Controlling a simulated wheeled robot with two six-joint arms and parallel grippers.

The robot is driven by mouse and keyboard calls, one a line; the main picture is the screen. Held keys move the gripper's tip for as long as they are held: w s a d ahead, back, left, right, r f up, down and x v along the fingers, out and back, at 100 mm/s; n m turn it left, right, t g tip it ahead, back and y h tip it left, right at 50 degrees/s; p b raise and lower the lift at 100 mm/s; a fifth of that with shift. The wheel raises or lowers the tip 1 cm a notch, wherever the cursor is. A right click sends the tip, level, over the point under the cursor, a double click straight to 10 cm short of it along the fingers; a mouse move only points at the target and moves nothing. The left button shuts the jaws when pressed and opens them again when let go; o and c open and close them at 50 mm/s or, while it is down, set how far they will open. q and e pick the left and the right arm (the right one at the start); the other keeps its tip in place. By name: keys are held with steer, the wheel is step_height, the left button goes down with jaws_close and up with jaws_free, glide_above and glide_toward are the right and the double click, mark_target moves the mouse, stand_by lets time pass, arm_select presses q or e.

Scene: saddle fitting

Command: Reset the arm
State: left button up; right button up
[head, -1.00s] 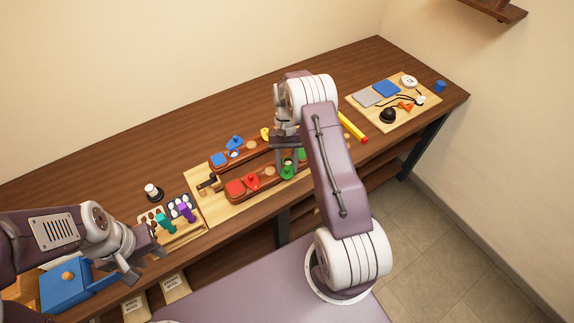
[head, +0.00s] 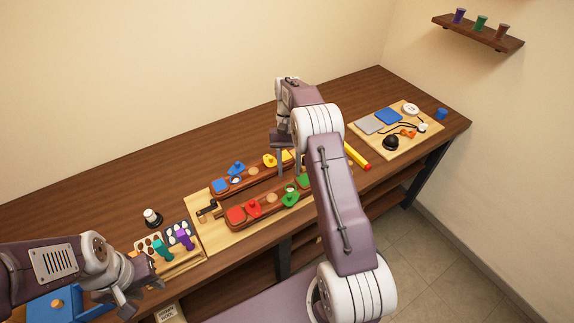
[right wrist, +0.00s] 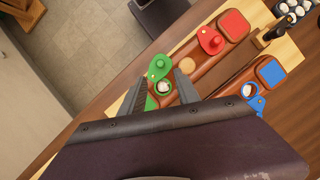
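My right arm reaches over the table, and its gripper (head: 281,158) is above the far part of the saddle board (head: 215,245). In the right wrist view the right gripper (right wrist: 161,88) has its fingers apart, with nothing held between them. Below and between the fingers show a green knobbed piece (right wrist: 159,68) and a small round white-and-dark spot in a green ring. My left gripper (head: 137,295) hangs low at the left, near the front edge of the table; its fingers look apart and empty.
Two brown wooden bars carry red (head: 236,215), green, blue (head: 221,186) and yellow (head: 269,160) pieces. A rack with teal and purple tools (head: 181,236) stands near my left gripper. A light tray (head: 372,144) with small parts lies far right. The back of the table is clear.

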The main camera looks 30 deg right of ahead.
step_height(320, 180, up, 6)
steer(key=w+a+n, duration=0.1)
steer(key=a, duration=0.2)
steer(key=s+a+r+n+t+h, duration=0.1)
steer(key=s+a+r+t, duration=0.1)
steer(key=s+a+r, duration=0.4)
steer(key=s+a+f+n+t, duration=0.1)
steer(key=s+f+n+t, duration=0.1)
steer(key=s+f, duration=0.9)
steer(key=shift+s+f+n+t+h+b, duration=0.3)
steer(key=shift+s+n+t+b, duration=0.25)
steer(key=shift+s, duration=0.3)
steer(key=shift+s, duration=0.1)
